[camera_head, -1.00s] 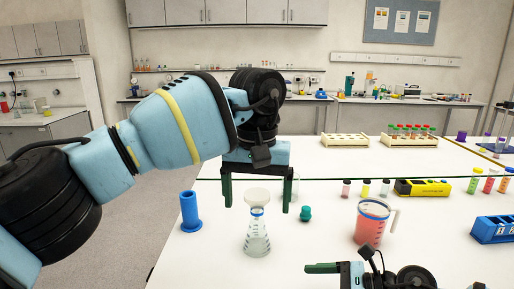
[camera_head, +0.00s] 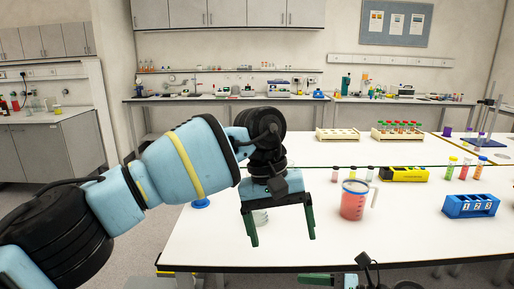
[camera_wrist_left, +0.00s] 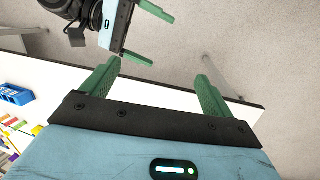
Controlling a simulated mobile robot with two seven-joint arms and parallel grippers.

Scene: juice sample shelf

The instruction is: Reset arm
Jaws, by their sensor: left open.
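My left arm reaches in from the left in the head view, and its gripper (camera_head: 281,232) is open and empty over the near part of the white table (camera_head: 380,240). Its two green fingers also show apart in the left wrist view (camera_wrist_left: 158,85). My right gripper (camera_wrist_left: 148,36) shows at the top of that view, with its fingers apart and nothing between them. In the head view only a part of my right gripper (camera_head: 318,280) shows at the bottom edge. A pale glass item (camera_head: 260,217) is mostly hidden behind my left gripper.
A red-filled jug (camera_head: 353,203) stands right of my left gripper. Further right are a yellow rack (camera_head: 404,174) and a blue rack (camera_head: 470,207). A blue base (camera_head: 201,204) shows under my left arm. The table's front edge (camera_head: 420,266) is below.

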